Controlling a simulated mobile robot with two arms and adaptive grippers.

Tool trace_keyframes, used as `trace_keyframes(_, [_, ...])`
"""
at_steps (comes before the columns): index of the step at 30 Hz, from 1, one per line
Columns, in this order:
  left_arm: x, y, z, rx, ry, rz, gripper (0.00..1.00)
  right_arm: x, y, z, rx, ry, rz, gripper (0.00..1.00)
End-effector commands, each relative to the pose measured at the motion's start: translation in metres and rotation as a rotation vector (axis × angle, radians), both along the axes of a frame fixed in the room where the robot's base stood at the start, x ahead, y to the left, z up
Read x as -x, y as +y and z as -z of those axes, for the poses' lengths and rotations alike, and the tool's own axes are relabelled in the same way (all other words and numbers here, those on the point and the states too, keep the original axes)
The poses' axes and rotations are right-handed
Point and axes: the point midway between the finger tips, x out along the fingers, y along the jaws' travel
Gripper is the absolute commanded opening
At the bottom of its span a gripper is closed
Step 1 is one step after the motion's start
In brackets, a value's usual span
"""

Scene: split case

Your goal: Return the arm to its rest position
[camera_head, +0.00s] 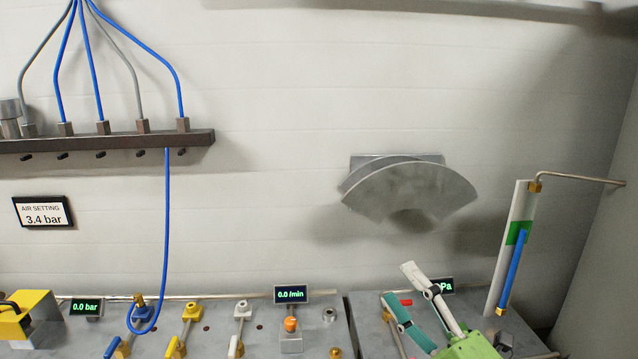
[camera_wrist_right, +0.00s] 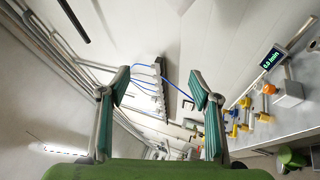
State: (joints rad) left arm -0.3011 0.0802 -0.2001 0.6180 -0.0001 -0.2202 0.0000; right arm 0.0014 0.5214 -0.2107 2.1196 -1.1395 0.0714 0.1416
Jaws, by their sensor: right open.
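My right gripper (camera_head: 416,298) shows at the bottom of the head view, right of centre, in front of the bench's right part. Its body is green and its two fingers stand apart, one pale and one teal. In the right wrist view the two teal-padded fingers (camera_wrist_right: 163,95) are wide apart with nothing between them. Part of the right gripper's body is cut off by the lower edge of the head view. My left gripper is in neither view.
The bench (camera_head: 215,327) carries several valves and a flow display (camera_head: 291,294). A manifold rail (camera_head: 110,141) with blue and grey tubes is on the wall. A fan-shaped metal bracket (camera_head: 410,190) and an upright gauge (camera_head: 513,245) stand at right. The wall between is clear.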

Motion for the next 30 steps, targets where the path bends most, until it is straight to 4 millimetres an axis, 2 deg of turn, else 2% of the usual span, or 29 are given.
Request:
trace_keyframes(2, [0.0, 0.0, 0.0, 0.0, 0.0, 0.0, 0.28, -0.001, -0.032, 0.01, -0.204, 0.097, 0.114, 0.58])
trace_keyframes(5, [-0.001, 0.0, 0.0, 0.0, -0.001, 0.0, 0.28, 0.0, -0.074, 0.04, -0.429, 0.247, 0.269, 0.58])
trace_keyframes(8, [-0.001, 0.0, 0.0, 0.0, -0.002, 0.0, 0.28, 0.014, -0.109, 0.093, -0.626, 0.437, 0.426, 0.58])
trace_keyframes(11, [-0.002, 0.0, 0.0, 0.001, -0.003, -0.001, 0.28, 0.042, -0.129, 0.157, -0.792, 0.661, 0.58, 0.58])
trace_keyframes(12, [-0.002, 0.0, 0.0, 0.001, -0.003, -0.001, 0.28, 0.057, -0.132, 0.183, -0.846, 0.756, 0.637, 0.58])
trace_keyframes(15, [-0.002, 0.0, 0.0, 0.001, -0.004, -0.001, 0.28, 0.102, -0.129, 0.242, -0.945, 0.99, 0.759, 0.58])
trace_keyframes(18, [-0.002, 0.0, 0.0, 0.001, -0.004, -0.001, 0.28, 0.146, -0.117, 0.282, -1.003, 1.189, 0.847, 0.58])
trace_keyframes(21, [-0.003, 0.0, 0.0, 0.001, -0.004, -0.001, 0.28, 0.187, -0.103, 0.31, -1.031, 1.358, 0.908, 0.58])
trace_keyframes(24, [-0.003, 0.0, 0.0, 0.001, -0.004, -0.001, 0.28, 0.223, -0.087, 0.327, -1.046, 1.504, 0.951, 0.58])
trace_keyframes(29, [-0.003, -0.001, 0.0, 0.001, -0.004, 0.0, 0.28, 0.278, -0.062, 0.344, -1.046, 1.721, 1.0, 0.58])
trace_keyframes(30, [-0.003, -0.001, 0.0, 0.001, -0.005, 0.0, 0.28, 0.284, -0.059, 0.351, -1.041, 1.751, 1.009, 0.58])
